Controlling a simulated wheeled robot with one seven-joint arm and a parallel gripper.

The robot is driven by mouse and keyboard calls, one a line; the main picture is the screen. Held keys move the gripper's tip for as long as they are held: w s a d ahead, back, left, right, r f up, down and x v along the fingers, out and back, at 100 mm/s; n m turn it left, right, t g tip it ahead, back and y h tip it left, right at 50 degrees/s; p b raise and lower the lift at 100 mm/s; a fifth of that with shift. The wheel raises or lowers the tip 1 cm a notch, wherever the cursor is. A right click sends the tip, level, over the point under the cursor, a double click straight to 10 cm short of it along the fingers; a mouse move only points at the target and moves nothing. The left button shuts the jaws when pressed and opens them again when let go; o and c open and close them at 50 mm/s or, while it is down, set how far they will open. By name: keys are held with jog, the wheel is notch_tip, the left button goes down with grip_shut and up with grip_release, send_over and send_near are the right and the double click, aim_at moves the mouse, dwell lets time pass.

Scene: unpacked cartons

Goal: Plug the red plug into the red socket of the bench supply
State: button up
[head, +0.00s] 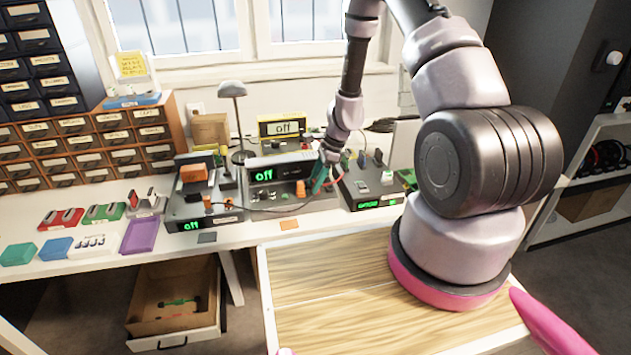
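My gripper (322,178) points down at the front right of the middle bench unit (285,170), whose green display reads "off". Its teal fingertips are small and partly hidden, so I cannot tell whether they are open or hold anything. Similar units with green displays stand to the left (197,205) and right (372,190); the left one also reads "off". A yellow-framed unit (283,127) reading "off" stands behind. I cannot tell which one is the bench supply. The red plug and red socket cannot be made out. Thin dark leads lie around the middle unit.
Red (61,219) and green (104,213) trays and a purple tray (139,236) lie on the left of the white bench. Drawer cabinets (85,145) and a grey lamp (235,92) stand behind. An open drawer (176,340) sticks out below.

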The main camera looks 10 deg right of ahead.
dwell(0.3)
jog(key=s+d+r+n+t, duration=0.2)
jog(key=s+r+n, duration=0.15)
jog(key=r, duration=1.35)
jog(key=s+d+r+n+t, duration=0.15)
jog(key=r+n, duration=0.25)
jog(key=r, duration=1.4)
jog(key=s+d+r+n+t+h, duration=0.2)
jog(key=s+r+n, duration=0.4)
jog(key=s+r, duration=0.7)
jog(key=s+t, duration=0.1)
jog(key=s, duration=0.3)
jog(key=shift+s+d+t, duration=0.15)
jog(key=shift+s+t, duration=0.05)
jog(key=shift+t, duration=0.15)
jog(key=shift+r, duration=0.1)
